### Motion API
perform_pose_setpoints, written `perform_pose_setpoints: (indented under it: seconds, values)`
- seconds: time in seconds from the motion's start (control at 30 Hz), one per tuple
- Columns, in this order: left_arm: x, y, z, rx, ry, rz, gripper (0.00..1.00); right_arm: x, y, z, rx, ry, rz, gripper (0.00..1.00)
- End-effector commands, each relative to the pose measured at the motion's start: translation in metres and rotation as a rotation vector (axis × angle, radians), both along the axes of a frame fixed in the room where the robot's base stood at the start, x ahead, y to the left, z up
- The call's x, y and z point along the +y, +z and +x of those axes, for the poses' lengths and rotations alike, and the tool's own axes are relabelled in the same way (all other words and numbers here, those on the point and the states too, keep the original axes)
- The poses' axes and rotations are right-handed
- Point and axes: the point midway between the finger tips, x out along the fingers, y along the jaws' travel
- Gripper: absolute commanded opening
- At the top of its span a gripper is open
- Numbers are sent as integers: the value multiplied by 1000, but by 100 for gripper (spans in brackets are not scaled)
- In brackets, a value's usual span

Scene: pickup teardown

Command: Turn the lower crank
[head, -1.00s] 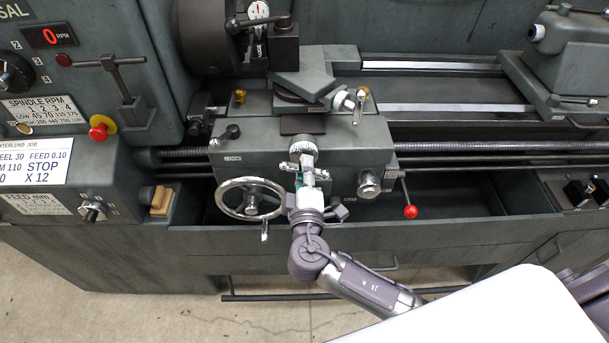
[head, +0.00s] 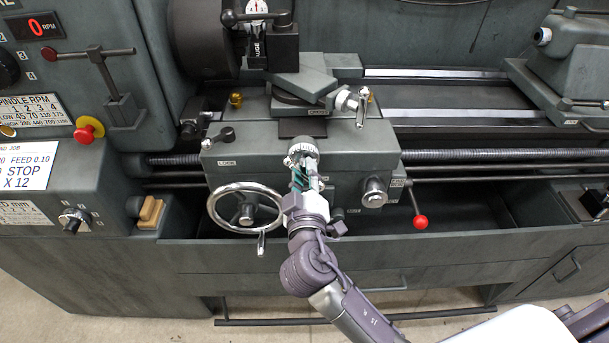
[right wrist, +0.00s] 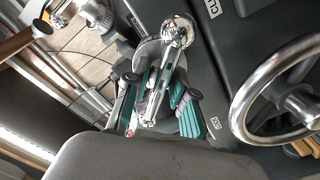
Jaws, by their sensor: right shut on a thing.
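The lower crank, a chrome bar with a ball end, sits at a ringed dial (head: 302,149) on the front of the lathe carriage (head: 250,165). My right gripper (head: 306,182) comes up from below and is shut on the crank. In the right wrist view the crank's ball (right wrist: 177,30) stands out past the teal-padded fingers of the gripper (right wrist: 153,108), with the chrome bar between them. The gripper partly hides the crank in the head view. The upper crank (head: 362,108) is above and to the right, untouched. My left gripper is not in view.
A chrome handwheel (head: 246,208) is close on the left of my gripper; its rim also shows in the right wrist view (right wrist: 240,105). A red-knobbed lever (head: 420,221) and a round knob (head: 374,192) are on the right. The tray edge (head: 480,235) runs below.

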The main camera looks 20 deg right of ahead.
Motion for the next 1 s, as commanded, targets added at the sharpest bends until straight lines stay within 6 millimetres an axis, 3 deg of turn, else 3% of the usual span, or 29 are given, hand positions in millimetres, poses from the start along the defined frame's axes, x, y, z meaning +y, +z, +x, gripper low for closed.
perform_pose_setpoints:
  seconds: [0.3, 0.33, 0.4, 0.77, 1.0]
  values:
    - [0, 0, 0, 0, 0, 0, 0, 0, 0, 0, 1, 0, 1, 0]
    - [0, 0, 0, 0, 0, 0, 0, 0, 0, 0, 1, 0, 1, 30]
    - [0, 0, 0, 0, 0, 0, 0, 0, 0, 0, 1, 0, 1, 38]
    - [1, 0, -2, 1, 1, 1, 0, 2, -1, -5, 2, 1, 2, 38]
    - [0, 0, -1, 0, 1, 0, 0, 14, -2, -46, 6, 2, 4, 38]
